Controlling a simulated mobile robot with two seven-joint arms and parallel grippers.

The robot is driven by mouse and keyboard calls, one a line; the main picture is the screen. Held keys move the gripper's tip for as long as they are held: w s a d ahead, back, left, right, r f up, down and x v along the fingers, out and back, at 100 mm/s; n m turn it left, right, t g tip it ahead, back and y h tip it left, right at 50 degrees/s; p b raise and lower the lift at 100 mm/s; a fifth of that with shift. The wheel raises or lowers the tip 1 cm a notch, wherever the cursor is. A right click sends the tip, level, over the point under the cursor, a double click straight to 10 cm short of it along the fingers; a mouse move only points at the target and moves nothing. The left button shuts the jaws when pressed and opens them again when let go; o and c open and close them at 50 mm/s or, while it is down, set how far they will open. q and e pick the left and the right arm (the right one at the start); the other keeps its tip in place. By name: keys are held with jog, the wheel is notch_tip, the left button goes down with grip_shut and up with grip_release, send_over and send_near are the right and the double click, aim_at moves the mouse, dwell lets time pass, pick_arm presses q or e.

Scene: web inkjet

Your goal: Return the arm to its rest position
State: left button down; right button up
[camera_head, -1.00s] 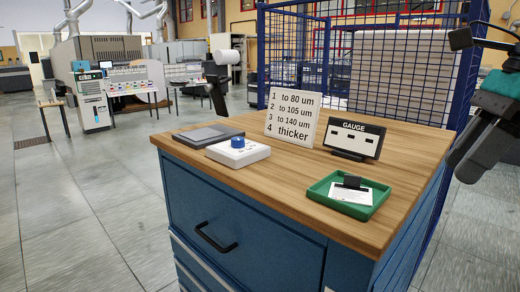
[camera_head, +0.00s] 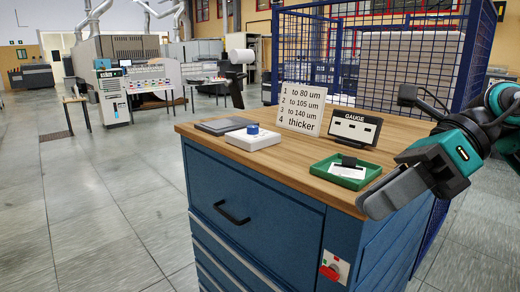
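My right gripper (camera_head: 378,198) is at the right, with its teal and black wrist coming in from the right edge. Its dark grey fingers point left and down, in front of the cabinet's right corner in the picture. I see mostly one finger side-on, so its opening is unclear. No object shows in it. A green tray (camera_head: 318,171) with a white card (camera_head: 347,172) and a small black block (camera_head: 349,161) lies on the wooden cabinet top (camera_head: 290,165), left of the gripper. My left gripper is not in view.
The blue cabinet (camera_head: 265,215) carries a white box with a blue knob (camera_head: 252,129), a dark flat pad (camera_head: 225,126), a thickness sign (camera_head: 300,108) and a GAUGE holder (camera_head: 354,128). A red switch (camera_head: 331,270) is on its side. A blue mesh cage (camera_head: 468,60) stands behind.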

jog(key=w+a+f+m+t+y, duration=0.1)
jog(key=w+a+f+m+y, duration=0.1)
jog(key=a+m+y, duration=0.7)
jog(key=w+d+f+m+t+h, duration=0.25)
jog(key=f+m+t, duration=0.35)
jog(key=m+t, duration=0.35)
jog(key=w+d+f+m+t+h, duration=0.1)
jog(key=w+d+f+m+t, duration=0.15)
jog(key=f+m+t, duration=0.45)
jog(key=s+d+f+m+t+h, duration=0.1)
jog(key=s+d+f+m+h, duration=0.1)
jog(key=f+m+h, duration=0.45)
jog(key=s+d+f+m+h, duration=0.15)
jog(key=f+m+h, duration=0.25)
jog(key=f+m, duration=0.5)
jog(key=s+d+f+m+g+h, duration=0.1)
jog(key=s+f+m+g+h, duration=0.3)
jog(key=s+f, duration=0.7)
notch_tip(320, 180, down, 3)
jog(key=shift+s+d+r+m+g, duration=0.15)
jog(key=shift+d+m+g, duration=0.25)
jog(key=shift+m+g, duration=0.55)
